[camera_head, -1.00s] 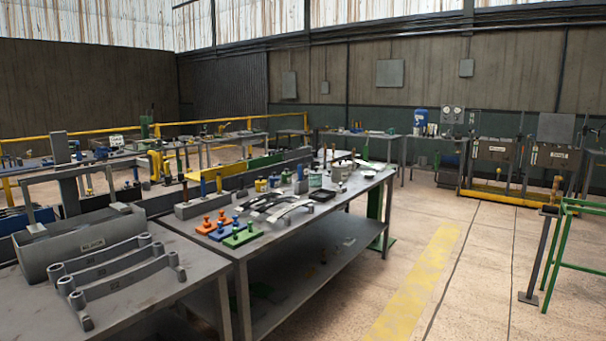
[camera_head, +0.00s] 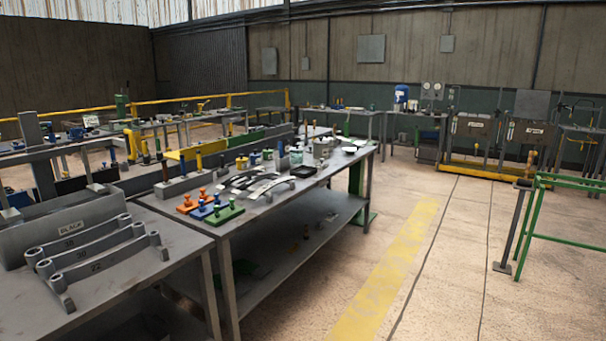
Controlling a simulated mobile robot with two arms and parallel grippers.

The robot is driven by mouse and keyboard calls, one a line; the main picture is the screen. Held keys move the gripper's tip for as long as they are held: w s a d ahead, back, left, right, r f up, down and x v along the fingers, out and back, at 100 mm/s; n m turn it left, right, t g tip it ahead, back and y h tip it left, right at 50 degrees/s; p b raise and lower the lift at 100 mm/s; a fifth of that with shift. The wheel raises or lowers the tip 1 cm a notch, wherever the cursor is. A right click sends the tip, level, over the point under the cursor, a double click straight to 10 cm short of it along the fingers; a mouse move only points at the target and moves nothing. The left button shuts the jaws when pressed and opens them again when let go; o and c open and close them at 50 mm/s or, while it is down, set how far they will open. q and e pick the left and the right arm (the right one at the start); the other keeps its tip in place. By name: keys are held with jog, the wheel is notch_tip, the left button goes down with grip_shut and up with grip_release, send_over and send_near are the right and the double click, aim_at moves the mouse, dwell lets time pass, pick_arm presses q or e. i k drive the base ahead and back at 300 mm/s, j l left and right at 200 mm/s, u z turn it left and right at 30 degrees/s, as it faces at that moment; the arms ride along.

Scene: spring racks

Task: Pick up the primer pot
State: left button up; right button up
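Several small pots and cans stand on the long grey workbench (camera_head: 335,178). Among them are a grey metal pot (camera_head: 322,150), a pale greenish jar (camera_head: 296,158) and small yellow-and-blue cans (camera_head: 242,163) further left. They are too small for me to read any label, so I cannot tell which is the primer pot. Neither of my grippers is in view.
Orange, blue and green knobbed blocks (camera_head: 228,212) and curved strips lie on the bench's near half. A nearer table (camera_head: 180,240) holds curved metal bars. Open floor with a yellow stripe (camera_head: 385,270) runs right of the bench. A green frame (camera_head: 560,183) stands far right.

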aim_at(284, 147)
jog(key=i+l+z, duration=0.6)
jog(key=i+z, duration=0.15)
jog(key=i, duration=0.25)
jog(key=i+l+z, duration=0.1)
jog(key=i+z, duration=0.2)
jog(key=i, duration=1.7)
jog(key=i+u, duration=0.15)
jog(key=i, duration=0.4)
jog(key=i+l+u, duration=0.2)
jog(key=i, duration=0.35)
jog(key=i+l+u, duration=0.15)
jog(key=i, duration=0.4)
jog(key=i+l+u, duration=0.2)
jog(key=i, duration=0.35)
